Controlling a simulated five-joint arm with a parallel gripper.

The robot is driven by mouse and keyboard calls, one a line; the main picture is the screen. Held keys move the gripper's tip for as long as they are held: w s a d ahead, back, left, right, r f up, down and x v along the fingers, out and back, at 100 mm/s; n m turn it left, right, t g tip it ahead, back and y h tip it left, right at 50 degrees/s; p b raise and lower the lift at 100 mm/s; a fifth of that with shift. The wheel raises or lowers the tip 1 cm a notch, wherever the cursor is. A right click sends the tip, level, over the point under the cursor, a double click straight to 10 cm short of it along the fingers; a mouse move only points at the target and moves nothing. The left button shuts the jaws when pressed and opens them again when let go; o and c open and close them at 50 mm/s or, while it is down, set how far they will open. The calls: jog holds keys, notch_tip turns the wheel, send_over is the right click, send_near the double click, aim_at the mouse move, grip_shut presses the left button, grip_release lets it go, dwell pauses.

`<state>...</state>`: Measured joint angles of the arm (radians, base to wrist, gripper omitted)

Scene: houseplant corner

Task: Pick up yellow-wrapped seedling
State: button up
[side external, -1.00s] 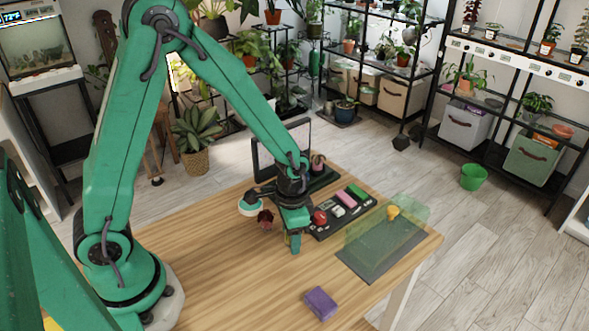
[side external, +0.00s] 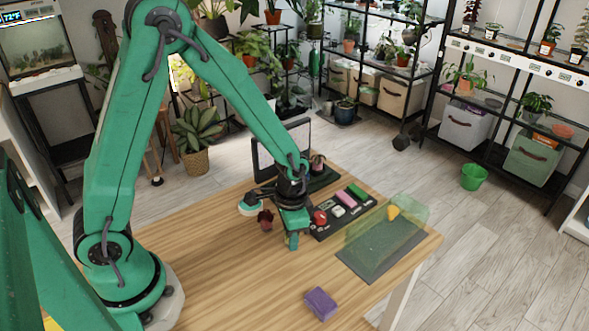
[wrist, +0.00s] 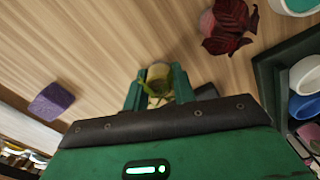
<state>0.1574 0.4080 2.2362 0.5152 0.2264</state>
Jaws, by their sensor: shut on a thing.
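The seedling is hidden there behind the fingers. I cannot tell whether it is clear of the table.
A dark red plant (side external: 265,218) stands just left of my gripper. A black tray (side external: 322,236) with coloured items lies to the right. Beyond it is a clear green box (side external: 415,214) on a dark mat (side external: 372,265). A purple block (side external: 320,303) lies near the front edge.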

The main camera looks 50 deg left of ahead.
jog(key=shift+r, duration=0.15)
jog(key=shift+r, duration=0.8)
jog(key=r, duration=0.2)
jog(key=shift+s+d+r, duration=0.3)
jog(key=shift+d+r, duration=0.1)
jog(key=s+d+r, duration=0.6)
jog(key=s+d, duration=0.1)
jog(key=d, duration=0.1)
jog(key=shift+r, duration=0.15)
jog(key=shift+d, duration=0.1)
jog(key=shift+w, duration=0.1)
